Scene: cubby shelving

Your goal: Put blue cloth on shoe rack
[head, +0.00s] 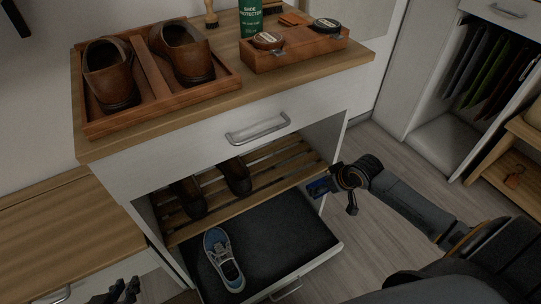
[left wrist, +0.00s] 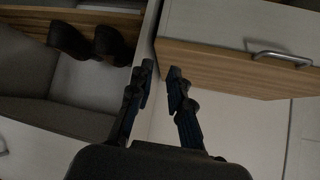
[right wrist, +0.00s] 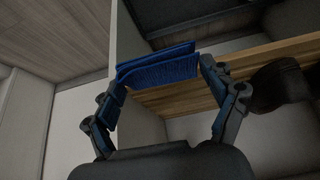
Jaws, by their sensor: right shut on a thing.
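The folded blue cloth (head: 318,187) is held by my right gripper (head: 335,183) at the right side of the cabinet opening. In the right wrist view the cloth (right wrist: 157,68) spans between the fingers of my right gripper (right wrist: 168,85), in front of the wooden rack edge. The slatted wooden shoe rack (head: 283,166) is inside the cabinet, with a pair of dark brown shoes (head: 236,178) on its left part. Its right part is bare. My left gripper (head: 122,292) is low at the left; in the left wrist view its fingertips (left wrist: 160,76) are apart and empty.
A pulled-out drawer with a dark mat (head: 285,238) lies below the rack, with a blue sneaker (head: 223,258) on it. A tray of brown shoes (head: 155,80) and a wooden care box (head: 295,50) stand on top. The cabinet's right side wall borders the opening.

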